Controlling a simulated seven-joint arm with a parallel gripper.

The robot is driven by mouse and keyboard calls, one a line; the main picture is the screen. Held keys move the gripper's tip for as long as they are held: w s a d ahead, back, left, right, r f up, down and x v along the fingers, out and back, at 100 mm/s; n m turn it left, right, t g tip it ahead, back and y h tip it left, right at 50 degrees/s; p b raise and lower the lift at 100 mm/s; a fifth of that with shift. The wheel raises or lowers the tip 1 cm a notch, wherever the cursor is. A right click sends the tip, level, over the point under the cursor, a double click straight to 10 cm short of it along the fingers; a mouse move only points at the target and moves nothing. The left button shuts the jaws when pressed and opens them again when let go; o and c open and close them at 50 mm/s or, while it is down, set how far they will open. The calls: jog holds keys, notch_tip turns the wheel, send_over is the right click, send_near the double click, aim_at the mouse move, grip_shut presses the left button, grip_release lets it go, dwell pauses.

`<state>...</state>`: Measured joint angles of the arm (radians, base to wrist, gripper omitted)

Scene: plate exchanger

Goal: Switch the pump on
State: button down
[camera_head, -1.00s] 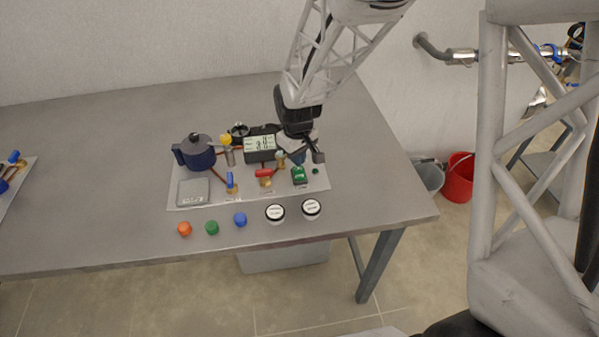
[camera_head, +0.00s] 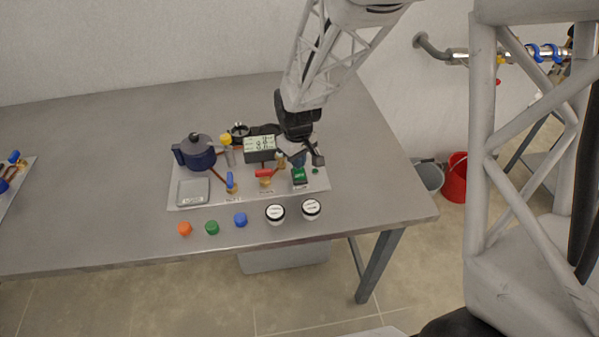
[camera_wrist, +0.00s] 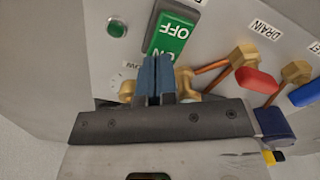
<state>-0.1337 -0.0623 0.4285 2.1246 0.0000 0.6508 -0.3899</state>
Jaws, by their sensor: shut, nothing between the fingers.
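The pump switch (camera_head: 299,176) is a green rocker marked OFF and ON, near the right front of the white panel (camera_head: 205,204). In the wrist view the rocker (camera_wrist: 172,36) shows OFF plainly, with a dark grey housing end beyond it. My gripper (camera_head: 318,160) is shut and empty. In the wrist view its fingertips (camera_wrist: 156,62) are together at the ON end, covering part of that word. I cannot tell whether they touch it. A round green lamp or button (camera_wrist: 117,28) sits beside the switch.
A red-handled valve (camera_head: 264,173) and a blue-handled valve (camera_head: 231,181) stand left of the switch. A display (camera_head: 260,143) and dark blue pot (camera_head: 198,154) are behind. Two white-topped jars (camera_head: 311,208) and coloured caps (camera_head: 212,228) line the front. The table's right side is clear.

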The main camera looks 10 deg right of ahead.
dwell(0.4)
jog(key=shift+r, duration=3.4)
jog(key=shift+s+d+r, duration=0.15)
jog(key=shift+s+r, duration=0.15)
jog(key=shift+r, duration=0.15)
jog(key=s+d+r+m+t, duration=0.1)
jog(key=s+d+r+m, duration=0.1)
jog(key=s+r, duration=0.3)
jog(key=s+d+r+m, duration=0.2)
jog(key=s+d+r, duration=0.1)
jog(key=s, duration=0.9)
jog(key=s+d+r+m+t, duration=0.1)
jog(key=s+d+r+m, duration=0.1)
jog(key=s+r, duration=0.4)
jog(key=shift+s+d+r+t, duration=0.3)
jog(key=shift+s+r, duration=0.05)
jog(key=shift+s, duration=1)
